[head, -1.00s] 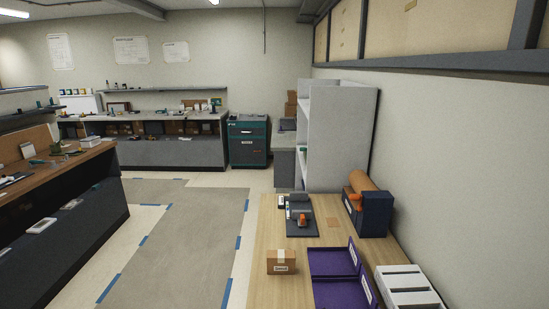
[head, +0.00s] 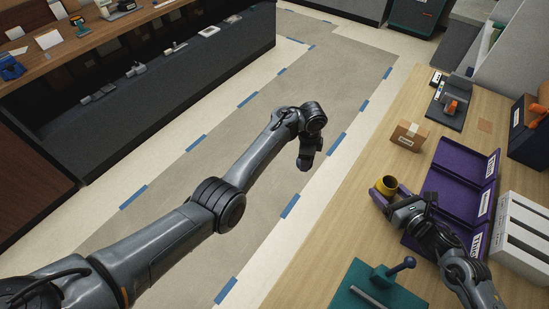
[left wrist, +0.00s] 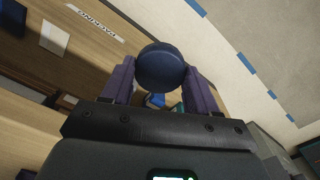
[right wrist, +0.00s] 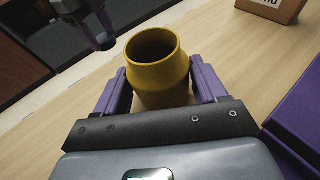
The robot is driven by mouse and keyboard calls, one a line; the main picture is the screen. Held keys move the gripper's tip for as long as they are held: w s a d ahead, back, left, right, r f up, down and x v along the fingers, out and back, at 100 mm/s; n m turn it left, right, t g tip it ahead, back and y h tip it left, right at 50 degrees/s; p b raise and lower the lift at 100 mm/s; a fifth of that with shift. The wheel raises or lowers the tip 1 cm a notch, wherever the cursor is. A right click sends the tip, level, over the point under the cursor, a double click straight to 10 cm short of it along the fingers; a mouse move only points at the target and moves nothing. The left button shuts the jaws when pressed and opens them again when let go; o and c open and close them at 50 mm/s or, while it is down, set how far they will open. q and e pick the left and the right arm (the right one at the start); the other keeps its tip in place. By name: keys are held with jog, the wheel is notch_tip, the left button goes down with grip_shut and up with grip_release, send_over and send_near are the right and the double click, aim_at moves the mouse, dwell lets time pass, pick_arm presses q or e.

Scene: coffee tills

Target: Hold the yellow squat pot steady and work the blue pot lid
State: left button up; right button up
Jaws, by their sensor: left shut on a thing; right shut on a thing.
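The yellow squat pot (right wrist: 157,68) is upright, with its open mouth facing up, between the purple fingers of my right gripper (right wrist: 160,88). The pot (head: 386,185) also shows in the head view, near the table's left edge; I cannot tell whether it touches the tabletop. My right gripper (head: 391,196) is shut on it. The dark blue round pot lid (left wrist: 161,68) is between the purple fingers of my left gripper (left wrist: 160,82), which is shut on it. In the head view my left gripper (head: 306,160) hangs over the floor, left of the table and apart from the pot; the lid is hidden there.
A cardboard box (head: 409,135) stands beyond the pot. Purple trays (head: 440,200) lie right of it, with a white slotted rack (head: 523,235) further right. A teal stand with a lever (head: 375,290) is at the near edge. The aisle floor (head: 330,75) is clear.

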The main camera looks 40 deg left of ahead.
pick_arm(q)
jog(key=w+d+r+n, duration=0.25)
jog(key=d+r, duration=0.75)
jog(key=d, duration=0.5)
jog(key=n, duration=0.4)
send_near(385, 188)
jog(key=w, duration=0.2)
jog(key=shift+d+r+m, duration=0.15)
jog(key=shift+d+m, duration=0.1)
jog(key=shift+f, duration=2.3)
jog(key=shift+f, duration=0.45)
jog(key=shift+f, duration=0.75)
